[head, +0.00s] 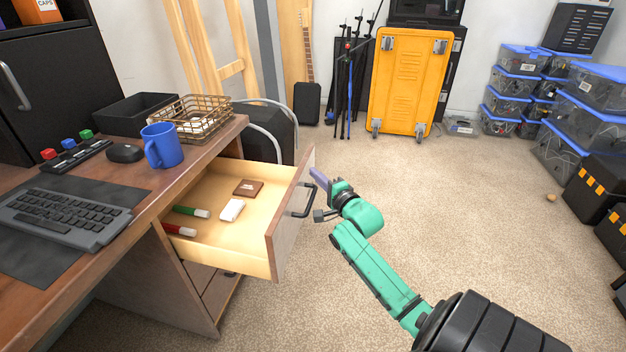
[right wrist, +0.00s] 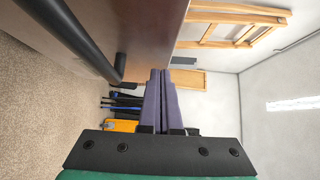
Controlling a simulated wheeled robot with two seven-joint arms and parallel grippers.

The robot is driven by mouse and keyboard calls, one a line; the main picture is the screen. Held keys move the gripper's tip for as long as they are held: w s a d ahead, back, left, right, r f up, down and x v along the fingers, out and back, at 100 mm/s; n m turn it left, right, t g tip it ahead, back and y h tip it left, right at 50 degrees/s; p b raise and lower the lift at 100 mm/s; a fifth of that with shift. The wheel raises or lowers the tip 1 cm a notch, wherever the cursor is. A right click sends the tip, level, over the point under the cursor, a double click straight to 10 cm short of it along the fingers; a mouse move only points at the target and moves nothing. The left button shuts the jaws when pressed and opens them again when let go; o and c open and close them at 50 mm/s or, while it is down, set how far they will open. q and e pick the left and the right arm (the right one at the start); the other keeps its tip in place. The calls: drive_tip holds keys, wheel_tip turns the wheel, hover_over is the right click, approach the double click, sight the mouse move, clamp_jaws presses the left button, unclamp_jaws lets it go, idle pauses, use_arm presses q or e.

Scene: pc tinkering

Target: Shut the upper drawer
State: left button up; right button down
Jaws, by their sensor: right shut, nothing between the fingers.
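The upper drawer (head: 285,222) of the wooden desk is pulled well out, its black bar handle (head: 305,200) facing right. Inside it lie a brown item (head: 248,188), a white item (head: 232,210), a green marker (head: 191,211) and a red marker (head: 180,230). My right gripper (head: 318,174) is shut and empty, just right of the drawer front near the top of the handle. In the right wrist view its purple fingers (right wrist: 160,98) are together, with the drawer front (right wrist: 130,25) and handle (right wrist: 75,35) to their upper left. Contact cannot be told. My left gripper is not in view.
The desk top (head: 150,195) holds a keyboard (head: 68,216), a blue mug (head: 162,146), a mouse (head: 125,153) and a wire basket (head: 192,117). A lower drawer (head: 219,290) sits beneath. Carpet (head: 480,220) to the right is mostly clear. A yellow case (head: 408,80) stands at the back.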

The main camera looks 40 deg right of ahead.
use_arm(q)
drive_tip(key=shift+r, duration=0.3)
use_arm(e)
drive_tip(key=shift+w+a, duration=0.3)
drive_tip(key=shift+w, duration=0.05)
